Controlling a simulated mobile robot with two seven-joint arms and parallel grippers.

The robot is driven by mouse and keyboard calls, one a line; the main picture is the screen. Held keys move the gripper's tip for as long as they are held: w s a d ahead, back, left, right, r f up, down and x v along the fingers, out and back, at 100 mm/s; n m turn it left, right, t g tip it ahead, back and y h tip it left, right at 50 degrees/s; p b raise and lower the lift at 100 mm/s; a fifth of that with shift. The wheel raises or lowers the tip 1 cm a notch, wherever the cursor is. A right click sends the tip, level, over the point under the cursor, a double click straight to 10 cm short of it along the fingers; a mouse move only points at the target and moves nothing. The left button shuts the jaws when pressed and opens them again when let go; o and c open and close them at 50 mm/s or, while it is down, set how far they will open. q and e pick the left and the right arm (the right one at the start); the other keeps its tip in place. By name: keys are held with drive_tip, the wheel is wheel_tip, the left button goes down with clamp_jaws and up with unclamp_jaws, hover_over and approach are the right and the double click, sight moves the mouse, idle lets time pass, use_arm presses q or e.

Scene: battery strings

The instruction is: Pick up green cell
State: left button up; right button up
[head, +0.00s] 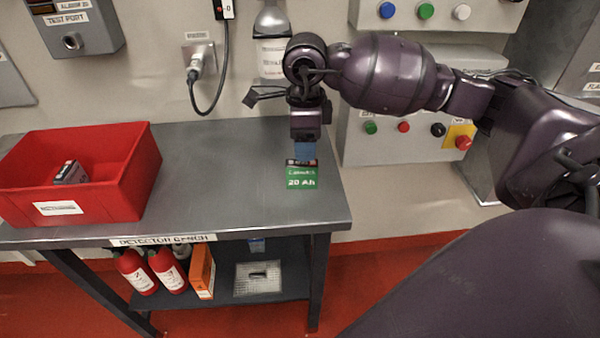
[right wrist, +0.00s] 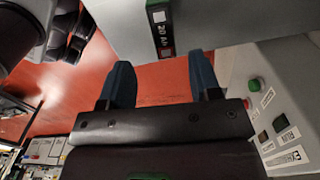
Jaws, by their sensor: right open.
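The green cell (head: 302,179) stands on the grey bench near its right end. Its green face with "20 Ah" lettering shows in the head view, with a dark top. My right gripper (head: 305,151) is just above the cell's top in the head view and partly overlaps it. In the right wrist view the gripper (right wrist: 161,72) is open, with nothing between its two blue fingers. The cell (right wrist: 160,28) shows there beyond the fingertips, roughly in line with the gap, apart from both fingers. My left gripper is in neither view.
A red bin (head: 130,190) with a small boxed item (head: 71,173) inside stands on the bench (head: 225,190) at the left. Button panels (head: 400,145) are on the wall at the right. The bench between bin and cell is clear. Fire extinguishers (head: 135,272) sit on the lower shelf.

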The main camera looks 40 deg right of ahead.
sight(302, 163)
drive_tip(key=shift+f, duration=0.5)
drive_tip(key=shift+w+f, duration=0.1)
drive_tip(key=shift+f, duration=0.3)
drive_tip(key=f, duration=0.3)
drive_tip(key=shift+w+f, duration=0.2)
drive_tip(key=shift+w, duration=0.05)
drive_tip(key=shift+f, duration=0.6)
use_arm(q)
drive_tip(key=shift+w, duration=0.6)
use_arm(e)
clamp_jaws()
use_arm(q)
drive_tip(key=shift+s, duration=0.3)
use_arm(e)
drive_tip(key=shift+r, duration=0.1)
